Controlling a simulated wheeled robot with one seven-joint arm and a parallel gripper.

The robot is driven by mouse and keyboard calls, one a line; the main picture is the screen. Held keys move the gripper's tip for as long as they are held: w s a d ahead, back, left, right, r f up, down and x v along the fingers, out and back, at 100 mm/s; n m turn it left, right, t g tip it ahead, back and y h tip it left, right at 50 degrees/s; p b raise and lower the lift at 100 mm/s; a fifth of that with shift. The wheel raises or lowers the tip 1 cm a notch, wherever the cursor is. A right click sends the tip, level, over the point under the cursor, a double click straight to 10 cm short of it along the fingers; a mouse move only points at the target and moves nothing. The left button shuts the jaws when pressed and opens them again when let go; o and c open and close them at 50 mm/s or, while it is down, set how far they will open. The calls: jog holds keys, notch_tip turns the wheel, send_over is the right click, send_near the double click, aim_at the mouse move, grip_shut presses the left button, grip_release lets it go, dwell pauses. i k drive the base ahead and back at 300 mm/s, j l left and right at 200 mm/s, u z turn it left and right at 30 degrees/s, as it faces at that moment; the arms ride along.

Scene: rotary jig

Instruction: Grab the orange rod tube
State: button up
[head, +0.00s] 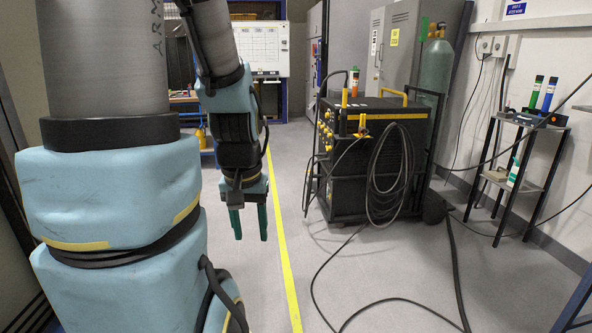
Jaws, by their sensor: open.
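The welding machine (365,150) has coiled cables on its front, and loose cables cross the floor. A gas cylinder (435,75) stands behind it. A small rack (530,119) at right holds green and blue tubes. Floor near the yellow line (285,240) is clear.

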aim_at(355, 75)
jog(key=i, duration=4.05)
jog(key=i+j+z, duration=0.1)
jog(key=i, duration=0.5)
jog(key=i+j+z, duration=0.1)
jog(key=i, duration=0.45)
jog(key=i+j+z, duration=0.15)
jog(key=i, duration=0.45)
